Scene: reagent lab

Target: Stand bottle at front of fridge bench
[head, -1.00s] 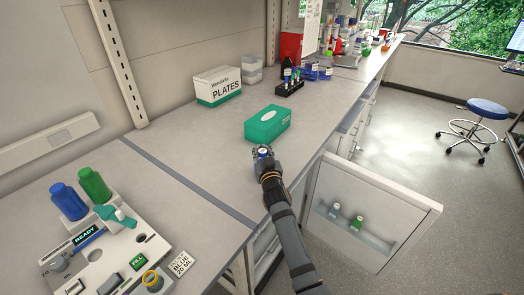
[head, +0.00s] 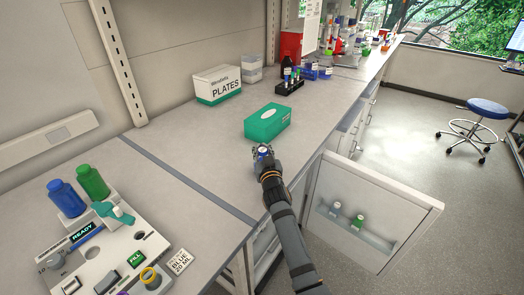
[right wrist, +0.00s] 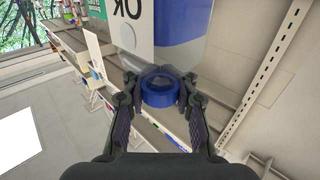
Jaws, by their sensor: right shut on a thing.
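My right gripper (head: 264,156) is at the front edge of the bench (head: 225,155), just in front of the green box. It is shut on a small bottle (head: 263,149), of which only a pale and blue top shows in the head view. In the right wrist view, the fingers (right wrist: 158,92) sit on both sides of the bottle's blue ring-shaped cap (right wrist: 160,93). Behind the cap are clear and blue parts and a white label with dark letters. Whether the bottle's base touches the bench is hidden. My left gripper is out of view.
A green tissue box (head: 267,123) stands close behind the gripper. A PLATES box (head: 217,84) and a dark tube rack (head: 289,87) are farther back. Below, an open fridge door (head: 375,205) holds two small bottles. A dispenser (head: 105,255) is at left. Bench left of the gripper is clear.

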